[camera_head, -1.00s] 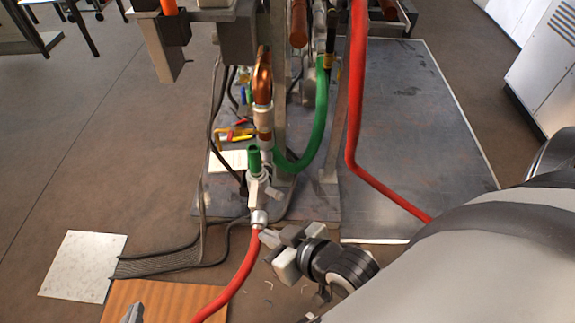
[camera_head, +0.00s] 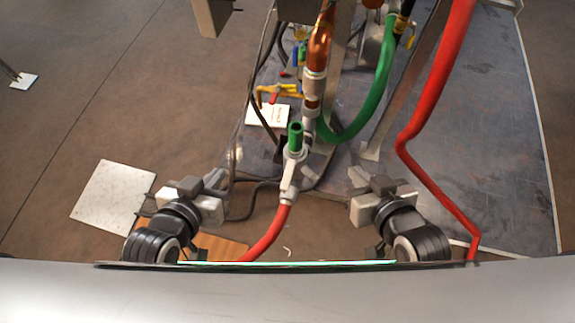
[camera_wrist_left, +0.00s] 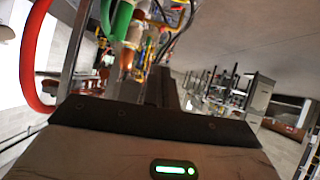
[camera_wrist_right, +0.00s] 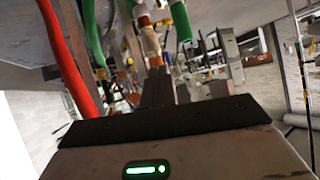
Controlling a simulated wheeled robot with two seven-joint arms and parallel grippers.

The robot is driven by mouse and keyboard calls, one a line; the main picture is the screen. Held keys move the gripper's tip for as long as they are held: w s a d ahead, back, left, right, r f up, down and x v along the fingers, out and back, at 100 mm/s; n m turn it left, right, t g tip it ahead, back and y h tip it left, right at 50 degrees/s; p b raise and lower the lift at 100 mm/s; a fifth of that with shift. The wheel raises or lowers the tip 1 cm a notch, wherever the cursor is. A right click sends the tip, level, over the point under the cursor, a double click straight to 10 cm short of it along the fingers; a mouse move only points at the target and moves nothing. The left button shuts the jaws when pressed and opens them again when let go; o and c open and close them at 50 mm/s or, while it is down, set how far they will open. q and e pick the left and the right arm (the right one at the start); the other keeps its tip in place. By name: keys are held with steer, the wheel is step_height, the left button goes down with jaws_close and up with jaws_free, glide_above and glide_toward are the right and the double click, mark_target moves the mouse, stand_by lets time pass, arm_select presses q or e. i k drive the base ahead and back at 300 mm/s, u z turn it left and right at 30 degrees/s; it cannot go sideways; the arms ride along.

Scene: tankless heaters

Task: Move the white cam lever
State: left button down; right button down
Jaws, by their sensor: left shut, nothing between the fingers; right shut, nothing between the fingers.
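A pale grey-white coupling (camera_head: 291,172) joins the upper end of a red hose (camera_head: 266,235) in the head view. It has a green upright part (camera_head: 295,136) on top. The white cam lever cannot be clearly told apart from the coupling's other pale parts. My left gripper (camera_head: 218,179) is shut and empty, left of the coupling and apart from it. My right gripper (camera_head: 356,178) is shut and empty, right of the coupling and apart from it. Both wrist views show the closed dark fingers, left (camera_wrist_left: 164,86) and right (camera_wrist_right: 157,88), with nothing held.
A green curved hose (camera_head: 372,100) and copper pipe (camera_head: 318,50) rise behind the coupling. A thick red hose (camera_head: 425,120) runs down the right side. Dark cables (camera_head: 240,140) hang at left. A pale plate (camera_head: 113,203) lies on the floor. The dark metal base (camera_head: 490,120) is mostly bare at right.

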mark_target(285, 184)
steer(key=u, duration=1.7)
steer(key=k, duration=0.9)
steer(key=z, duration=0.95)
steer(key=i, duration=0.5)
steer(key=z, duration=0.05)
